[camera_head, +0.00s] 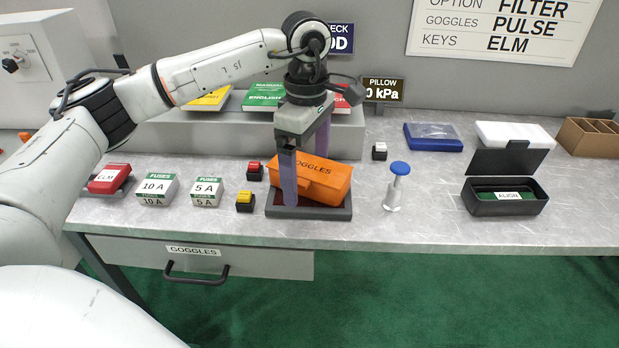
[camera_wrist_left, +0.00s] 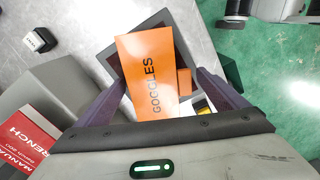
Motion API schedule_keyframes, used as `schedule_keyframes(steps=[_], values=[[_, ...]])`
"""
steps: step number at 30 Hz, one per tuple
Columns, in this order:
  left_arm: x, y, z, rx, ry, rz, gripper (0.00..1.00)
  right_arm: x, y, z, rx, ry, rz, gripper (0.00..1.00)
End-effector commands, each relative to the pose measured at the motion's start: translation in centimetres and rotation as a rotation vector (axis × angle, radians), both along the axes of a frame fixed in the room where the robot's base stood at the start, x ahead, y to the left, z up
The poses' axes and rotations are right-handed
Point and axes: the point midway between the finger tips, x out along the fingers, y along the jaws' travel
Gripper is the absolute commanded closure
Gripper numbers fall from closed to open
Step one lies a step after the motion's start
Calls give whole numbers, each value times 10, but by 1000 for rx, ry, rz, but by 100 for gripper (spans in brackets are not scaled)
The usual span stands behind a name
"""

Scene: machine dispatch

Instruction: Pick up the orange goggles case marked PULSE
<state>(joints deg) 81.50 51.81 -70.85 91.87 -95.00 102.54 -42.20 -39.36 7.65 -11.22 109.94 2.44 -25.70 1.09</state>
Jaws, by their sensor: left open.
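The orange goggles case (camera_head: 330,178) lies on a dark pad (camera_head: 310,212) near the table's front edge. Its lid reads GOGGLES; I cannot see the word PULSE on it. My left gripper (camera_head: 306,180) is open and points down at the case, with one purple finger on the near side and the other behind it. In the left wrist view the case (camera_wrist_left: 147,62) lies between the two open fingers (camera_wrist_left: 160,90). I cannot tell whether the fingers touch it. My right gripper is not in view.
Red and yellow buttons (camera_head: 245,199) and fuse boxes (camera_head: 157,188) stand left of the case. A blue-topped plunger (camera_head: 398,185) and an open black box (camera_head: 505,208) stand right. A grey riser (camera_head: 215,135) with manuals is behind. A drawer (camera_head: 200,262) labelled GOGGLES is below.

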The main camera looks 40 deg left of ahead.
Motion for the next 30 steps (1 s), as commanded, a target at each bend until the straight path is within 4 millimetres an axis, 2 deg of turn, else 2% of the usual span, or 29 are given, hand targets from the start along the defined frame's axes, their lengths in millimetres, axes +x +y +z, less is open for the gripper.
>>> schedule_keyframes(steps=[2, 11, 20, 23, 30], values=[[0, 0, 0, 0, 0, 0, 8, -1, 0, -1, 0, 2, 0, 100], [0, 0, 0, 0, 1, 0, 57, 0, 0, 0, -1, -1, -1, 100], [0, 0, 7, -1, -2, 0, 58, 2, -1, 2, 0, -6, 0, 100], [1, -1, 20, -2, -4, -1, 58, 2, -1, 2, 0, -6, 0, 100], [1, -1, 69, -2, -3, 0, 58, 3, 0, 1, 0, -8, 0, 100]])
